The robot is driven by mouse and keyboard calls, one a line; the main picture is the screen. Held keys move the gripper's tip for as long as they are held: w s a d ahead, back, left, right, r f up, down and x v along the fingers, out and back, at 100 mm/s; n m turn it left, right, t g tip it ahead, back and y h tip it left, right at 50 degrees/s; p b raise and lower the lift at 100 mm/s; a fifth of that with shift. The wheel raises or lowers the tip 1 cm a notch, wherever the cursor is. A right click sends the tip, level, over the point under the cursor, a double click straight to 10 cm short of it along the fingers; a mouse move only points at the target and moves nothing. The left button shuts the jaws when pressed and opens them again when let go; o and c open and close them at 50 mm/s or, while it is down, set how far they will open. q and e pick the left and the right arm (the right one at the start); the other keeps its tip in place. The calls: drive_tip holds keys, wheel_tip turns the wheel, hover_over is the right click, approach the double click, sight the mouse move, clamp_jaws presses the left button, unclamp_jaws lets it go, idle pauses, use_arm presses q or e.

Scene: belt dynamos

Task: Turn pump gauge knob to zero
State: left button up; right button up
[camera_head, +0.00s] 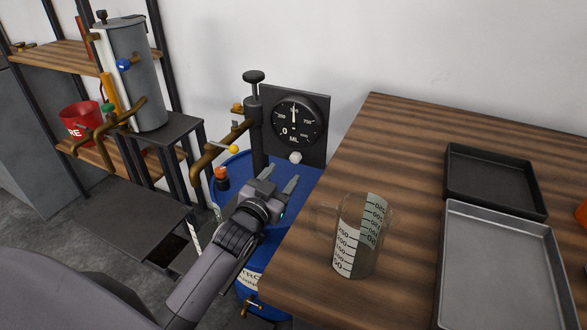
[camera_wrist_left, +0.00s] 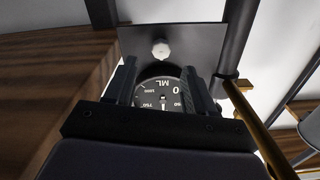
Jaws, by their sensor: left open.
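The pump gauge (camera_head: 297,121) is a black dial on a dark square plate above the blue drum (camera_head: 240,173). Its white needle points about straight up, away from the 0 at lower left. The white knob (camera_head: 295,158) sits on the plate just below the dial. My left gripper (camera_head: 279,179) is open and empty, just below and in front of the knob, apart from it. In the left wrist view the dial (camera_wrist_left: 161,98) appears upside down, partly hidden by my gripper, and the knob (camera_wrist_left: 161,49) shows beyond the fingertips. My right gripper is not in view.
A wooden table (camera_head: 410,150) stands right of the drum, its edge close to my left gripper. A glass measuring beaker (camera_head: 358,235) and two trays (camera_head: 497,180) are on it. A brass pipe (camera_head: 220,149) with a yellow-tipped lever is left of the gauge.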

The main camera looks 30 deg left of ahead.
sight(294, 159)
use_arm(q)
drive_tip(key=shift+w+a+r+b, duration=0.1)
drive_tip(key=shift+w+a+b, duration=0.1)
drive_tip(key=shift+w, duration=1.6)
drive_tip(key=shift+w+a+b, duration=0.1)
drive_tip(key=shift+w+b, duration=0.05)
drive_tip(key=shift+w, duration=1.6)
clamp_jaws()
